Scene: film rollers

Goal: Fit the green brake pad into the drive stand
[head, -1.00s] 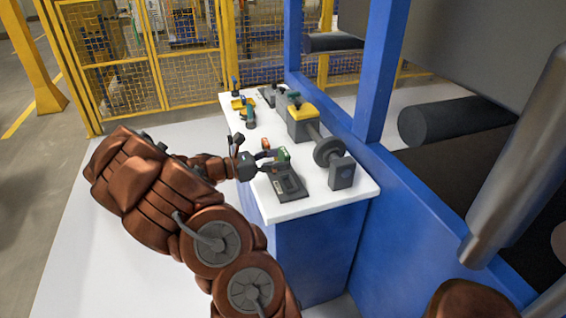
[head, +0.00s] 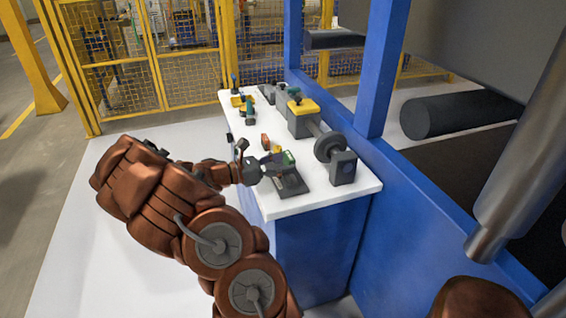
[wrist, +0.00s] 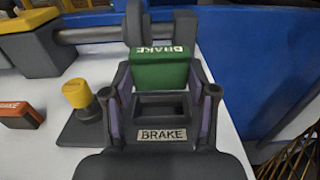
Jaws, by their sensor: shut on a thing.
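The green brake pad (wrist: 160,72) is a block with a white BRAKE label on top. My gripper (wrist: 161,84) is shut on it, one finger on each side. The dark drive stand (wrist: 163,150) lies below, with a rectangular opening and a BRAKE label on its face. The pad appears at the far side of the opening in the wrist view; I cannot tell whether it touches the stand. In the head view the pad (head: 288,158) shows at my gripper (head: 276,161), over the far part of the stand (head: 292,186). The pad's underside is hidden.
An orange block (wrist: 20,114) labelled BRAKE and a yellow-capped post (wrist: 77,94) stand to the left in the wrist view. A shaft with a dark wheel (head: 329,147) runs behind the stand. Several small tools lie at the white table's (head: 310,206) far end.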

